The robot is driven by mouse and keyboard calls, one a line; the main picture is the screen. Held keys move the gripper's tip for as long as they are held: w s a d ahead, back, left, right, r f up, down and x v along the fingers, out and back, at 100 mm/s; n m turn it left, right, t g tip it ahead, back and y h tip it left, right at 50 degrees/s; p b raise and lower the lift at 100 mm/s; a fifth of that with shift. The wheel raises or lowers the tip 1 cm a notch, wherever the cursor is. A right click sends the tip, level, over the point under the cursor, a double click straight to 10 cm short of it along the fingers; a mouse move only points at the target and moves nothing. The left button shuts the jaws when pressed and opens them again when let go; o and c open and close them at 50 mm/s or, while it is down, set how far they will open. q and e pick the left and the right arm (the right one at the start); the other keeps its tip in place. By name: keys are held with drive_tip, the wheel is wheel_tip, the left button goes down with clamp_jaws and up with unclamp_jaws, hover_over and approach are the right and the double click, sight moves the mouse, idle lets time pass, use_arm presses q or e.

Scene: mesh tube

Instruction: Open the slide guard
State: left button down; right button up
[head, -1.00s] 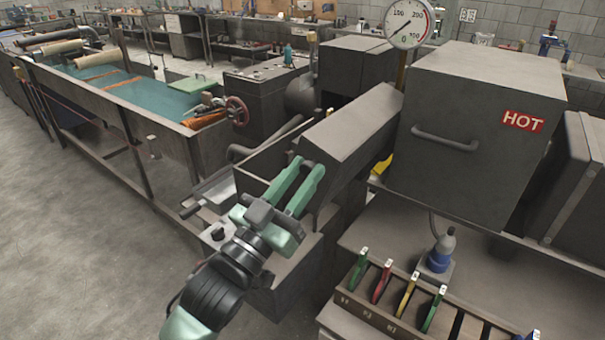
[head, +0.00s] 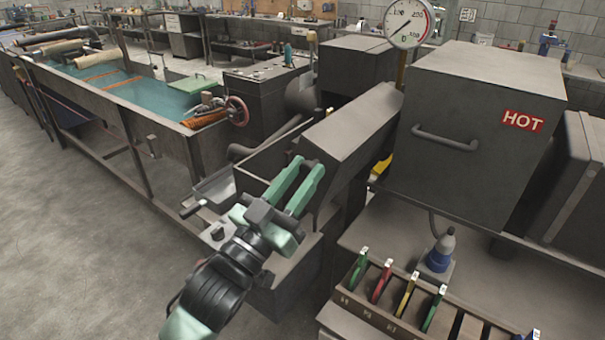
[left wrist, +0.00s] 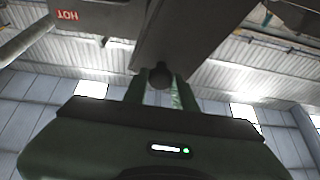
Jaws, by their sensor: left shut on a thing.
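The slide guard appears to be the long grey sloped cover (head: 350,125) left of the hot box, over an open-topped trough. My left gripper (head: 308,165) is at the cover's near left end, its green fingers reaching up to it. In the left wrist view a dark round knob (left wrist: 160,76) sits between the two fingers, under a grey panel (left wrist: 190,40) that seems to be the guard. The gripper is shut on this knob. My right gripper is not in view.
The grey box marked HOT (head: 480,135) with a bar handle stands to the right, a dial gauge (head: 408,24) behind it. A long water tank (head: 150,85) is left. Floor at left is clear.

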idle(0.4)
use_arm(q)
drive_tip(key=shift+r, duration=0.15)
drive_tip(key=n+p, duration=0.1)
drive_tip(key=w+a+r+n+y+p, duration=0.1)
drive_tip(key=a+r+n+t+y+p, duration=0.1)
drive_tip(key=n+p, duration=0.1)
drive_tip(key=shift+w+r, duration=0.1)
drive_tip(key=shift+w, duration=0.15)
drive_tip(key=shift+w+a+n+y, duration=0.4)
drive_tip(key=shift+a+n, duration=0.15)
drive_tip(key=shift+n, duration=0.35)
